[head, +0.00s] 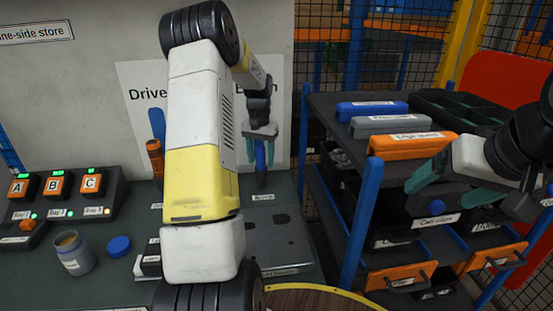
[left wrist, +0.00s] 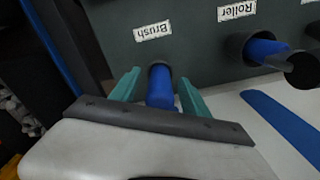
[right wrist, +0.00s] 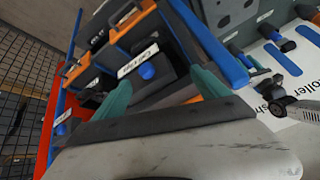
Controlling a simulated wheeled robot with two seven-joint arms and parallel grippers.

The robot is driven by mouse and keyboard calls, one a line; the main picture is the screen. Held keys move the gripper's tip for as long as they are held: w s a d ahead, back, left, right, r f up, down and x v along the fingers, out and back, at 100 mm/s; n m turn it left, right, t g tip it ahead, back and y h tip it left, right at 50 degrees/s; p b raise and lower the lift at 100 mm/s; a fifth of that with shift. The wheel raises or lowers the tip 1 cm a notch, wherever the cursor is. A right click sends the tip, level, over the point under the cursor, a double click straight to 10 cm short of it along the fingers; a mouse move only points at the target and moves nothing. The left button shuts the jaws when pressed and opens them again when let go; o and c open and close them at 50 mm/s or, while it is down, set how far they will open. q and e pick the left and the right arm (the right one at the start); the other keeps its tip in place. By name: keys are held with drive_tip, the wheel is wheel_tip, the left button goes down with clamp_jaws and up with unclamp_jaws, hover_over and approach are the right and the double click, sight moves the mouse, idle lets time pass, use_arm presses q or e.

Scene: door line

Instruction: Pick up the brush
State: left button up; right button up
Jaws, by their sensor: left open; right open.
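The brush (left wrist: 160,86) shows as a blue handle standing in a hole of a dark holder, beside a label reading "Brush" in the left wrist view. In the head view its blue handle (head: 261,156) is below my left gripper (head: 261,148). The left gripper's teal fingers are open, one on each side of the handle in the left wrist view (left wrist: 159,92). I cannot tell whether they touch it. The brush's lower part is hidden in the holder. My right gripper (head: 443,184) is open and empty near the rack at right, also in the right wrist view (right wrist: 161,92).
A roller handle (left wrist: 264,50) stands in the neighbouring hole. The rack (head: 325,115) at right carries blue, grey and orange cases and has drawers below. A button box (head: 58,200), an open pot (head: 75,254) and a blue cap (head: 119,246) are at left. My left arm covers the middle.

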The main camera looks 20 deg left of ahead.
use_arm(q)
clamp_jaws()
drive_tip(key=shift+r, duration=0.15)
